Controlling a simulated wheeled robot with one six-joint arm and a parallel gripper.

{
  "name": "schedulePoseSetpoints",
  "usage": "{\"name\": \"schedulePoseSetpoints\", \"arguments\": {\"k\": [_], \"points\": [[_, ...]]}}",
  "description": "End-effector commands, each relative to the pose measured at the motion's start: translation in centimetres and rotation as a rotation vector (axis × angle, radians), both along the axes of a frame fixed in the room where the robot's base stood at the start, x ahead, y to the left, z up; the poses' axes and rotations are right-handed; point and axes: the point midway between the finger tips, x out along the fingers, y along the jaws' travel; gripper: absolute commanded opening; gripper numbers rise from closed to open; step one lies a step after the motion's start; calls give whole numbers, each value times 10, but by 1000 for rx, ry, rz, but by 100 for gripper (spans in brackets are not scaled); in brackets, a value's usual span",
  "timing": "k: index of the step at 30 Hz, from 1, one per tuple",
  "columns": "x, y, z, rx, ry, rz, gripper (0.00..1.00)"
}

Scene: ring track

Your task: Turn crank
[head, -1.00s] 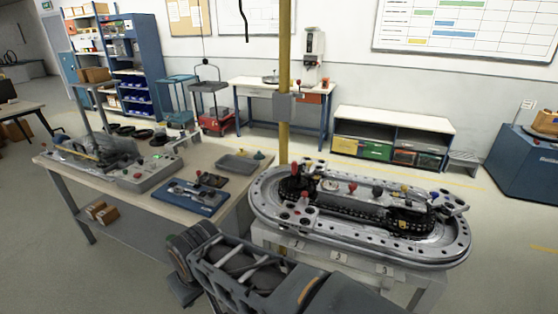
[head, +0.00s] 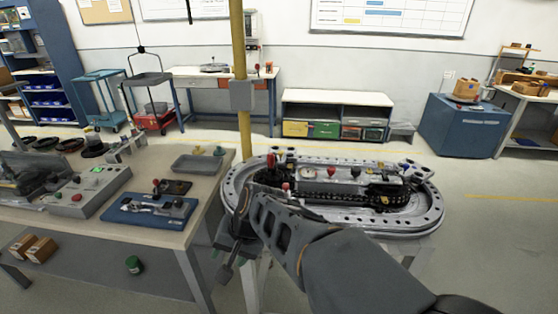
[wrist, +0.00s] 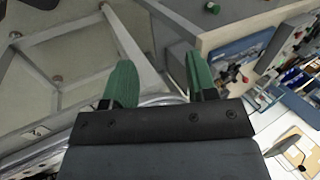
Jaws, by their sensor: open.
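The silver oval ring track (head: 432,212) stands on a white stand at the centre right of the head view. An upright red-topped handle (head: 270,162) rises at its left end, and a black chain runs along its middle. I cannot tell for sure which part is the crank. My gripper (head: 230,262) hangs at the track's near left side, below its rim, by the workbench corner. In the wrist view its two green fingers (wrist: 162,78) are apart with nothing between them. My forearm hides part of the track's near side.
The workbench (head: 135,232) on the left carries a blue board (head: 150,212), a grey control box (head: 88,192) and a grey tray (head: 198,164). A yellow post (head: 241,120) rises just behind the gap between bench and track. Floor at the right is clear.

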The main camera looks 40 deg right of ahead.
Motion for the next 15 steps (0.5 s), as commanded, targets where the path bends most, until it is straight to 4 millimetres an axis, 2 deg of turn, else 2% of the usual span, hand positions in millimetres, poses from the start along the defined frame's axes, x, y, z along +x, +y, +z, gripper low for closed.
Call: {"name": "schedulePoseSetpoints", "arguments": {"k": [1, 5, 8, 9, 12, 15], "points": [[14, -7, -8, 138, 28, -165, 52], [55, -35, -3, 540, 63, -588, 52], [84, -75, 6, 844, 55, -874, 52], [93, -95, 10, 961, 44, -973, 52], [107, -146, 18, 1230, 1, -1180, 52], [111, -195, 24, 1454, -53, -1325, 52]]}}
